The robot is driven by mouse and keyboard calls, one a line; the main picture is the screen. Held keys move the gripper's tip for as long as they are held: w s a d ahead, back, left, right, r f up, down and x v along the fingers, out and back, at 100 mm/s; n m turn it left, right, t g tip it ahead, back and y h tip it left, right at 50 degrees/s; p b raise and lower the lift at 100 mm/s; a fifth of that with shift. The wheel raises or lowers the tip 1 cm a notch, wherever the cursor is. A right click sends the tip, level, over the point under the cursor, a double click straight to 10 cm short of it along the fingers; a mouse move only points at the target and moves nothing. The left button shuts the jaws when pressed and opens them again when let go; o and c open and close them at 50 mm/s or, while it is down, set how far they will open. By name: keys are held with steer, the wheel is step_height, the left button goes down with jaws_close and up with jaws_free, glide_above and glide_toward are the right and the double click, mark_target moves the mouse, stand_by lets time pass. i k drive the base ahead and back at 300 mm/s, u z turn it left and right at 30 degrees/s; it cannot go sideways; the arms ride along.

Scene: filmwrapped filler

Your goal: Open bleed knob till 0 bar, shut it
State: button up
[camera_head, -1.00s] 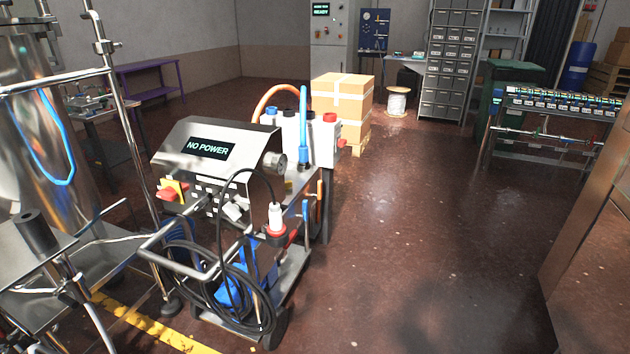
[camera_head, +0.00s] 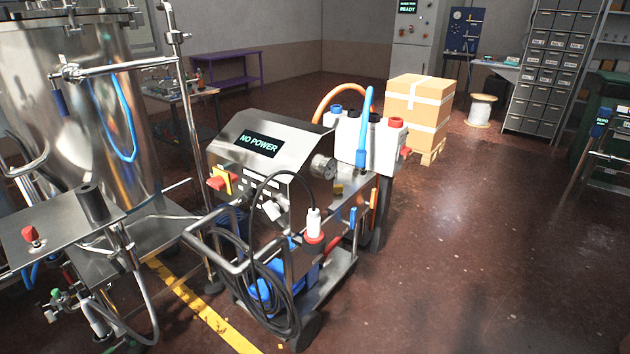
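I cannot pick out the bleed knob or a pressure reading with certainty. A steel cart (camera_head: 265,175) stands in the middle, with a dark screen (camera_head: 259,143) reading "NO POWER". A red knob (camera_head: 30,234) stands on a small steel plate at the left. My gripper is not in view.
A large steel tank (camera_head: 80,110) with pipes fills the left. A black cable (camera_head: 272,300) is coiled on the cart. Boxes (camera_head: 416,105) on a pallet and a cable spool (camera_head: 481,110) stand behind. The floor (camera_head: 480,260) at the right is clear.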

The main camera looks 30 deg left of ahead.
mark_target(337, 189)
steer(key=u, duration=0.5)
steer(key=i, duration=1.1)
steer(key=u, duration=0.65)
steer(key=i, duration=0.6)
